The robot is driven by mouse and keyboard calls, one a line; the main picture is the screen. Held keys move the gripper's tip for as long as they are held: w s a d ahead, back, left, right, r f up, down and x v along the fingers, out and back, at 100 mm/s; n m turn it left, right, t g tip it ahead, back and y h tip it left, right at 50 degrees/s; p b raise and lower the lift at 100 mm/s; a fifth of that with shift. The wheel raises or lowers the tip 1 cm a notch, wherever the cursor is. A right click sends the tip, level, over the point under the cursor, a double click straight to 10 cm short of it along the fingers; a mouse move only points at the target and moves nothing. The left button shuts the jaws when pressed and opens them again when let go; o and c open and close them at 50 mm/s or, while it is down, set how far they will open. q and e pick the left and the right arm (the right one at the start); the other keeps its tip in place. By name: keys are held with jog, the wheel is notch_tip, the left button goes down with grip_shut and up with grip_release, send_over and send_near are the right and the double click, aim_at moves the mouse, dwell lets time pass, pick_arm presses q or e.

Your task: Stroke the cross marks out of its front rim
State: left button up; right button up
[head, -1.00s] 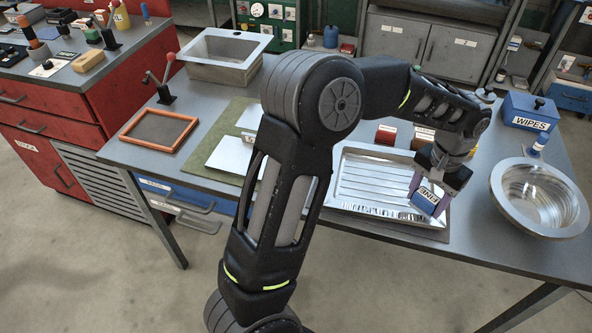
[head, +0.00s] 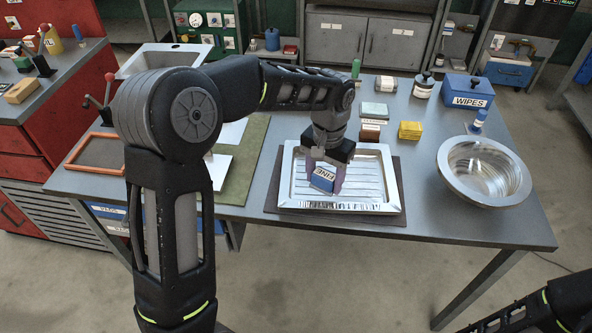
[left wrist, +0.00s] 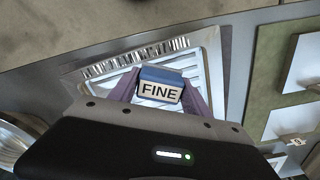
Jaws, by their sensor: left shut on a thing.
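The blue-and-white block marked FINE (head: 323,180) is between the purple-grey fingers of my left gripper (head: 325,176). The block also shows in the left wrist view (left wrist: 160,88), label facing the camera. The shallow metal tray (head: 376,178) lies on a dark mat, and the block is over its ribbed inside, behind the front rim. Short cross strokes show along that front rim (left wrist: 135,57) in the left wrist view. I cannot tell whether the block touches the metal. My right gripper is out of view; part of my right arm shows at the lower right.
A steel bowl (head: 483,172) stands right of the tray. Behind the tray are a yellow block stack (head: 410,130), jars and a blue WIPES box (head: 467,91). A green mat (head: 240,178) with white plates lies left. Bare tabletop lies between tray and bowl.

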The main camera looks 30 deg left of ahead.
pick_arm(q)
jog(key=s+a+r+m+p, duration=0.4)
jog(key=s+r+m, duration=0.1)
jog(key=m, duration=0.8)
jog(key=shift+s+a+r, duration=0.15)
jog(key=shift+s+r, duration=0.1)
jog(key=shift+s, duration=0.2)
